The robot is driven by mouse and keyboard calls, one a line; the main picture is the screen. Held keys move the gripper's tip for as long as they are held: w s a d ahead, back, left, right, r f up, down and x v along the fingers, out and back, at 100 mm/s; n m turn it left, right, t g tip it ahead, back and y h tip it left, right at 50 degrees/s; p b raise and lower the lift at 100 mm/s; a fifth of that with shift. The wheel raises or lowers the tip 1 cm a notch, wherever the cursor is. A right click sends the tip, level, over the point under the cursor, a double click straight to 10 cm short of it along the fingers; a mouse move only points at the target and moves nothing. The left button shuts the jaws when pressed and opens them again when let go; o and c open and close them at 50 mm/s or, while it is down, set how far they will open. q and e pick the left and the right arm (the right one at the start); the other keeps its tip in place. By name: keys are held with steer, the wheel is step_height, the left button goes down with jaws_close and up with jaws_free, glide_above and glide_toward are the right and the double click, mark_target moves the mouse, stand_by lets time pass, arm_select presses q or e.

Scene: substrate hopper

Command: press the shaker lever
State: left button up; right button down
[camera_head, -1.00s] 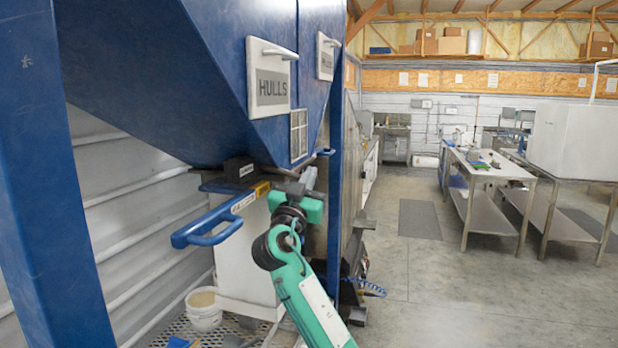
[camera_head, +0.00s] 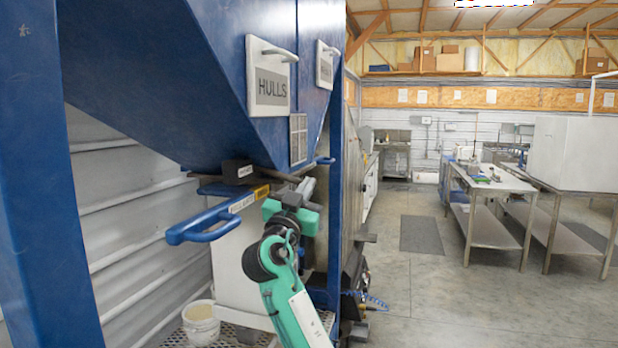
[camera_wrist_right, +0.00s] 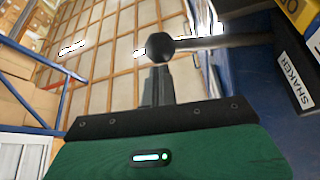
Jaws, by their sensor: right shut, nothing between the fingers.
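The shaker lever is a metal rod ending in a black ball knob (camera_wrist_right: 160,46), seen in the right wrist view just beyond my right gripper's fingertips. A white label reading SHAKER (camera_wrist_right: 297,82) is at the right of that view. In the head view a small black labelled box (camera_head: 237,171) sits under the blue hopper, and a dark rod (camera_head: 275,173) runs right from it. My right gripper (camera_head: 306,188) is shut and empty near the rod's right end; it also shows in the wrist view (camera_wrist_right: 158,78). Whether it touches the knob I cannot tell. My left gripper is out of view.
A blue handle (camera_head: 205,228) sticks out left below the rod. A blue post (camera_head: 335,170) stands close right of my right gripper. A white bucket (camera_head: 201,322) stands on the grating below. Steel tables (camera_head: 490,185) are far right, with open floor before them.

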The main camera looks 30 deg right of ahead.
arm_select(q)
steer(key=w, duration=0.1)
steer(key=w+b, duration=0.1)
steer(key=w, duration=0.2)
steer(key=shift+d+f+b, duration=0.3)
arm_select(e)
steer(key=v, duration=0.6)
steer(key=shift+w, duration=0.1)
